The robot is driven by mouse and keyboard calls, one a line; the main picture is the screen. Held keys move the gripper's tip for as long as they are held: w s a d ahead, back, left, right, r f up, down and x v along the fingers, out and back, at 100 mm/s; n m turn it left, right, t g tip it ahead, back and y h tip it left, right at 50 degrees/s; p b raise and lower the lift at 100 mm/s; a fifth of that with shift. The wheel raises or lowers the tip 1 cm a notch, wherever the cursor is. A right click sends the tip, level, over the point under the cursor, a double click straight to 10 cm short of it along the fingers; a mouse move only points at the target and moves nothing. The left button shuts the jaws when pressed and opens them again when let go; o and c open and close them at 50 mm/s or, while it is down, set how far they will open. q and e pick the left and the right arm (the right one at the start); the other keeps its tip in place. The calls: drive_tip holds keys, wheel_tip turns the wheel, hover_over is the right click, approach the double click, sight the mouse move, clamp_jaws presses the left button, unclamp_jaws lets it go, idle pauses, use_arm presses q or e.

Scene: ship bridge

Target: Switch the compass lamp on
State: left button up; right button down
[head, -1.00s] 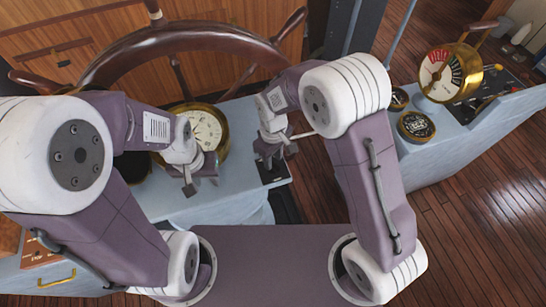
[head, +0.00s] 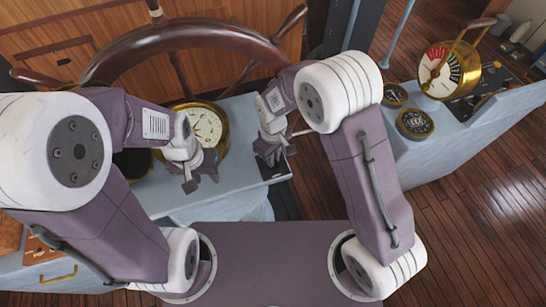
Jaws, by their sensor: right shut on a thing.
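My right gripper (head: 270,158) is at the console's right end, right of the compass, over a small dark plate (head: 283,166). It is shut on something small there. The fingers hide the held thing, and I cannot make out a lamp switch or its position.
The wooden wheel (head: 185,38) arches behind the console (head: 240,180). At right, a second blue-grey console (head: 440,150) carries a brass engine telegraph (head: 440,70) and small gauges (head: 415,123). Plank floor (head: 470,210) lies open at the lower right.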

drive_tip(key=m, duration=0.5)
drive_tip(key=shift+w+a+r+m, duration=0.1)
drive_tip(key=shift+m, duration=0.2)
drive_tip(key=m, duration=0.5)
drive_tip(key=shift+m, duration=0.3)
drive_tip(key=shift+w+r, duration=0.1)
drive_tip(key=c, duration=1.6)
unclamp_jaws()
drive_tip(key=shift+o, duration=0.7)
drive_tip(key=shift+r, duration=0.15)
wheel_tip(320, 180, up, 8)
drive_tip(key=shift+r+b, duration=0.25)
drive_tip(key=shift+b, duration=0.75)
